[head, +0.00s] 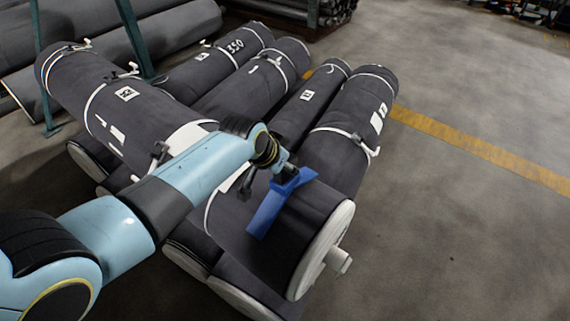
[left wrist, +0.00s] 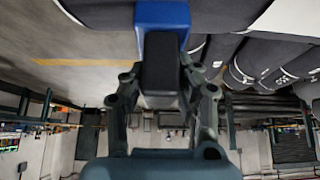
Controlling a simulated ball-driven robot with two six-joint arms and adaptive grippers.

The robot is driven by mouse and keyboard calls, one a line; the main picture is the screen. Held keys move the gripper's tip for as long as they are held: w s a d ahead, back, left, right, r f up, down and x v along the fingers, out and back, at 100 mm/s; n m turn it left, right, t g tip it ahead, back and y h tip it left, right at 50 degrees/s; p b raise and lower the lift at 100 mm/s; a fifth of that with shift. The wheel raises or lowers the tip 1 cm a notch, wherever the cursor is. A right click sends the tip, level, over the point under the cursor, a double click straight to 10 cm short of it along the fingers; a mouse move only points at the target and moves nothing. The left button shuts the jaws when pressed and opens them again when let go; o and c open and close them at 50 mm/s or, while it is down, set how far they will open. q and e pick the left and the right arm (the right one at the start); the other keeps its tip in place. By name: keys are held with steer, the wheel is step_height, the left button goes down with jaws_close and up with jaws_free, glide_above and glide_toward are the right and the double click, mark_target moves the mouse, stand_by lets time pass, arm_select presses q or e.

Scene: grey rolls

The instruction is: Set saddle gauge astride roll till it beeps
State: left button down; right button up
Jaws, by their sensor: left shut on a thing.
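The blue saddle gauge (head: 266,213) is over the near end of the front dark grey roll (head: 312,212) in the head view, with one leg slanting down across the roll's upper surface. My left gripper (head: 284,174) is shut on the gauge from above. In the left wrist view, the gauge's blue body (left wrist: 163,14) lies against the dark roll (left wrist: 215,14) at the top edge, and a black block (left wrist: 160,62) sits between my fingers. I cannot tell whether the gauge fully touches the roll. Its far leg is mostly hidden. My right gripper is not in view.
Several strapped grey rolls (head: 128,118) lie stacked behind and to the left. The front roll has a white end cap with a protruding core (head: 338,262). Teal posts (head: 133,40) stand at the back left. The concrete floor right of the stack is clear, crossed by a yellow line (head: 480,147).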

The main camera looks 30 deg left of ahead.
arm_select(q)
steer(key=shift+f+b, duration=0.35)
steer(key=shift+f, duration=0.2)
stand_by(0.7)
steer(key=c, duration=0.9)
jaws_free()
steer(key=shift+s, duration=0.1)
steer(key=v, duration=1.2)
